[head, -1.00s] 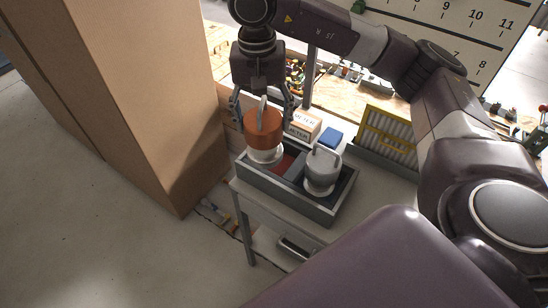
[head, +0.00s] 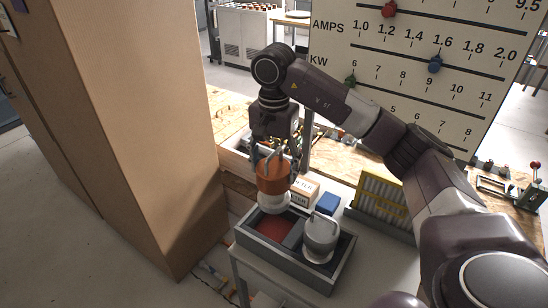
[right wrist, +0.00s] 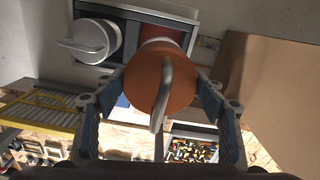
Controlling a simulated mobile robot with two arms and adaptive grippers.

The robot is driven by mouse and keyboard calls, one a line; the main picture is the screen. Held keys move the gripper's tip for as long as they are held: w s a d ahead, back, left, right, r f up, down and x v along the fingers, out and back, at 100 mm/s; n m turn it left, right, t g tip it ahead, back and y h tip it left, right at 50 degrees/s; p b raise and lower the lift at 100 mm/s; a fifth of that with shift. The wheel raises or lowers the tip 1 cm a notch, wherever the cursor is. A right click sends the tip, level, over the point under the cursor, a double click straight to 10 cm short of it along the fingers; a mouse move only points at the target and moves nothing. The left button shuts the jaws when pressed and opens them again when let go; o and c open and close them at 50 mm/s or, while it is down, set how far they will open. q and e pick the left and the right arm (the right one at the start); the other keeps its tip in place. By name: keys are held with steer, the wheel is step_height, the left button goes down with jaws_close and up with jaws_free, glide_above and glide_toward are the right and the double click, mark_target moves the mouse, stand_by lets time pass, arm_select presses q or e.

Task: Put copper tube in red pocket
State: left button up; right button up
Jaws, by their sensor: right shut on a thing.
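The copper tube (head: 272,176) is an orange cylinder with a white base and a grey loop handle on top. My right gripper (head: 274,160) is shut on it, one finger on each side, and holds it upright. The tube also fills the middle of the right wrist view (right wrist: 160,82). The red pocket (head: 271,230) is the left compartment of a grey two-part tray (head: 318,283). The tube's base is over the tray's back edge in the head view, apparently above it. The red pocket's floor looks empty. My left gripper is out of view.
A silver-white tube (head: 321,236) with a handle stands in the blue right compartment. Meter boxes (head: 304,192), a blue block (head: 328,203) and a yellow-framed rack (head: 379,202) stand behind the tray. A tall cardboard box (head: 150,130) is close on the left.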

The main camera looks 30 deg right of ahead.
mark_target(274, 204)
step_height(274, 204, down, 8)
steer(key=shift+f+p, duration=0.15)
steer(key=shift+p, duration=0.85)
step_height(274, 204, down, 4)
steer(key=shift+r+p, duration=0.25)
steer(key=shift+p, duration=0.3)
steer(key=shift+f, duration=0.4)
steer(key=o, duration=1.7)
steer(key=shift+s+f, duration=0.1)
steer(key=shift+f, duration=0.1)
steer(key=shift+c, duration=0.2)
steer(key=o, duration=0.4)
steer(key=shift+s+r, duration=0.1)
